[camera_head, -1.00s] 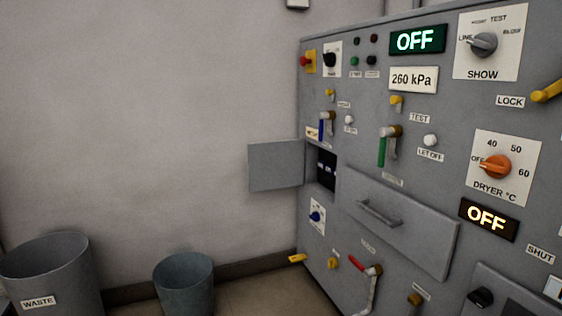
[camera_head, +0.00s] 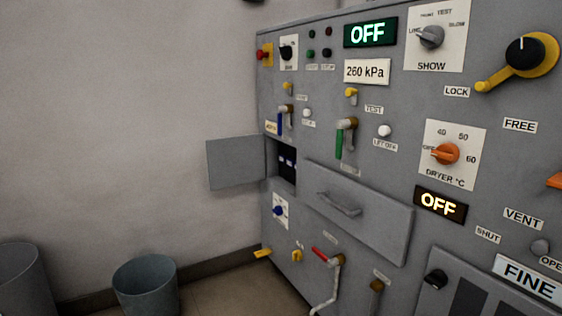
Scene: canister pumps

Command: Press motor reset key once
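A grey control cabinet (camera_head: 385,190) fills the right of the head view, seen at an angle. The small labels under the lower pair are too blurred to read. I cannot tell which control is the motor reset key. An open compartment (camera_head: 287,162) at the left edge holds small dark switches, with its grey door (camera_head: 236,163) swung out to the left. Neither gripper is in view.
Beside the cluster are a black knob (camera_head: 287,52) and a red button on yellow (camera_head: 264,55). Displays read OFF (camera_head: 371,33) and OFF (camera_head: 440,204); a plate reads 260 kPa (camera_head: 367,72). Handles stick out from the panel. A bin (camera_head: 146,288) stands on the floor at left.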

